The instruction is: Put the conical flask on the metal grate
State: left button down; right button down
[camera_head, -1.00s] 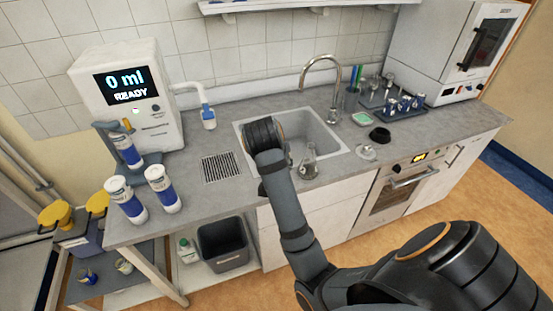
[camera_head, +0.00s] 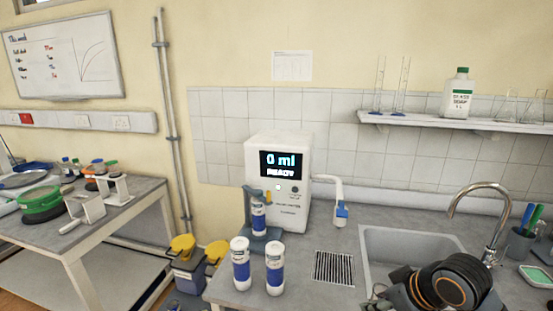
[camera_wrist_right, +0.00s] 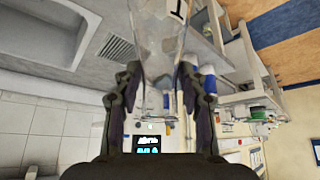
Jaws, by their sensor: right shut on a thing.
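The conical flask (camera_wrist_right: 160,38) is clear glass and shows in the right wrist view between the two fingers of my right gripper (camera_wrist_right: 158,82), which is shut on it. In the head view my right arm is at the lower right in front of the sink, and it hides most of its gripper and the flask. The metal grate (camera_head: 333,268) is a dark slotted square set in the grey counter, left of the sink. It also shows in the right wrist view (camera_wrist_right: 118,49), apart from the flask, and looks bare. My left gripper is out of view.
The sink (camera_head: 405,243) with its tap (camera_head: 482,190) is right of the grate. A white dispenser (camera_head: 277,180) reading 0 ml stands behind the grate to the left. Two white-and-blue bottles (camera_head: 241,264) (camera_head: 275,268) stand near the counter's left edge.

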jog(key=s+a+n+g+y, duration=0.2)
jog(key=s+a+n, duration=0.2)
jog(key=s+n, duration=0.1)
jog(key=shift+s+a+f+n+y, duration=0.15)
jog(key=shift+s+a+n+y, duration=0.2)
jog(key=shift+s, duration=0.45)
